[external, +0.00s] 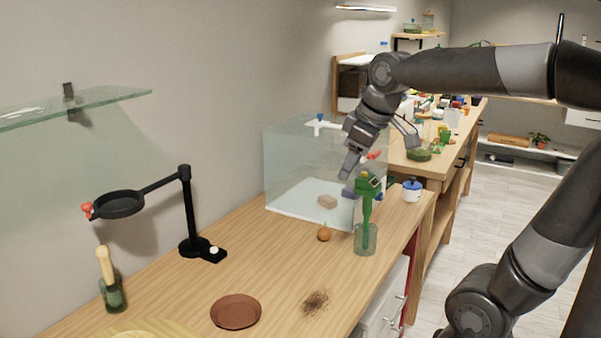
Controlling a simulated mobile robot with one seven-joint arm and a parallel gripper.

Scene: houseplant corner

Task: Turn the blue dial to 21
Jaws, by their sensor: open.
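My gripper (381,158) is open and empty, its two fingers spread wide. It hangs in front of the right end of the glass tank, above the green-topped bottle. A small round blue-and-white item (412,190) stands on the right end of the near table, below and to the right of my gripper. A small blue knob (320,117) sits on a white fitting at the tank's top rim, left of my gripper. I cannot tell which of these is the blue dial. No numbers or pointer can be read at this size.
A glass tank (285,165) stands at the table's back. A black ring stand (189,215), brown saucer (236,311) and spilled soil (316,301) are nearer.

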